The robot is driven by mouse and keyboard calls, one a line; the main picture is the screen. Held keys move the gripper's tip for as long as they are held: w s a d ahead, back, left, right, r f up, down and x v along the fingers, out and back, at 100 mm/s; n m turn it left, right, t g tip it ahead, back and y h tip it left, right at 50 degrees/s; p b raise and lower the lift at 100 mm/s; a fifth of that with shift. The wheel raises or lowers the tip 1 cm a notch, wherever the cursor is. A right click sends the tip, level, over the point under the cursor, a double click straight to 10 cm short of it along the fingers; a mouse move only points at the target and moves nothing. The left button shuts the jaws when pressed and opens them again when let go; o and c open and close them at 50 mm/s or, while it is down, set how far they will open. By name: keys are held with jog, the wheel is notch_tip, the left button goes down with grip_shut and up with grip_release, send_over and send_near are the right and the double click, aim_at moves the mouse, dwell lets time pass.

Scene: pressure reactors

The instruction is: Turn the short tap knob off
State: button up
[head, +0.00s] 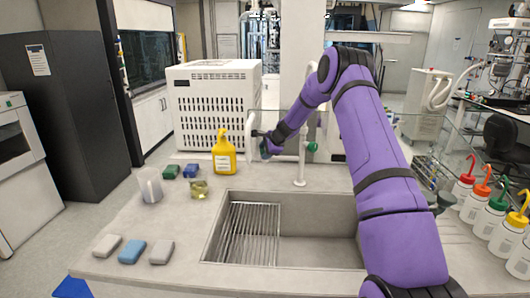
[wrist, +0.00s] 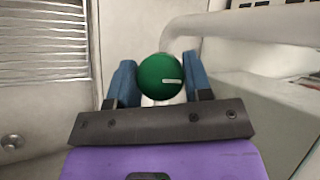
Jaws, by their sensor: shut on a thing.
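A round green knob (wrist: 160,77) with a small pale mark sits between the two blue fingers of my gripper (wrist: 160,84) in the wrist view. The fingers are shut on its sides. A pale pipe (wrist: 230,30) bends away just behind and right of it. In the head view my gripper (head: 268,149) is small and partly hidden by its own wrist, above the counter behind the sink. The held knob cannot be made out there. A white tap (head: 300,168) stands just right of the gripper, with a green knob (head: 312,146) on its right side.
The sink (head: 320,252) with a wire rack (head: 250,233) lies in front. A yellow bottle (head: 224,155), a clear beaker (head: 150,186) and small blocks stand left. Sponges (head: 132,251) lie front left. Wash bottles (head: 488,218) line the right. The left counter has some clear room.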

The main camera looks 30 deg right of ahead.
jog(key=shift+m, duration=0.3)
jog(key=o, duration=0.9)
jog(key=shift+r, duration=0.1)
jog(key=v, duration=0.7)
jog(key=shift+s, duration=0.25)
jog(key=shift+d, duration=0.1)
